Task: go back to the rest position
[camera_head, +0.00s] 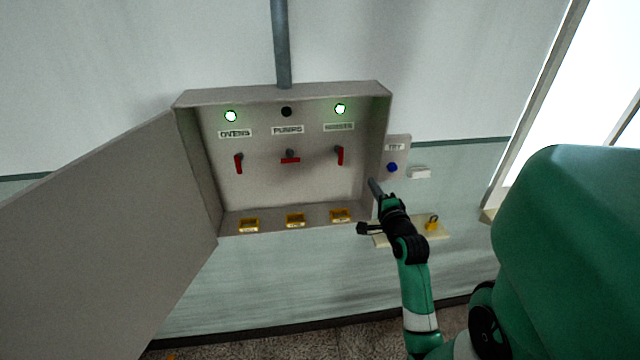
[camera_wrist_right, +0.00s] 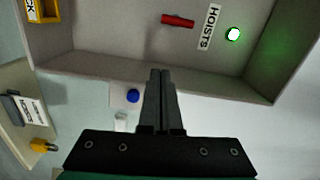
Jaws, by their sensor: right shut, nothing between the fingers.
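My right gripper (camera_head: 374,187) is shut and empty, in front of the lower right edge of the open grey cabinet (camera_head: 283,93). In the right wrist view its two dark fingers (camera_wrist_right: 161,75) are together, pointing toward the cabinet side wall. Inside the cabinet are red handles under the labels OVENS (camera_head: 238,163), PUMPS (camera_head: 290,160) and HOISTS (camera_head: 340,155). The OVENS and HOISTS handles hang down and the PUMPS handle lies across. The lamps over OVENS (camera_head: 231,116) and HOISTS (camera_head: 340,109) glow green; the PUMPS lamp (camera_head: 286,111) is dark. My left gripper is not in view.
The cabinet door (camera_head: 100,250) stands wide open to the left. A blue button (camera_head: 392,167) is on a plate right of the cabinet. A small shelf (camera_head: 440,236) below holds a yellow padlock (camera_head: 432,222).

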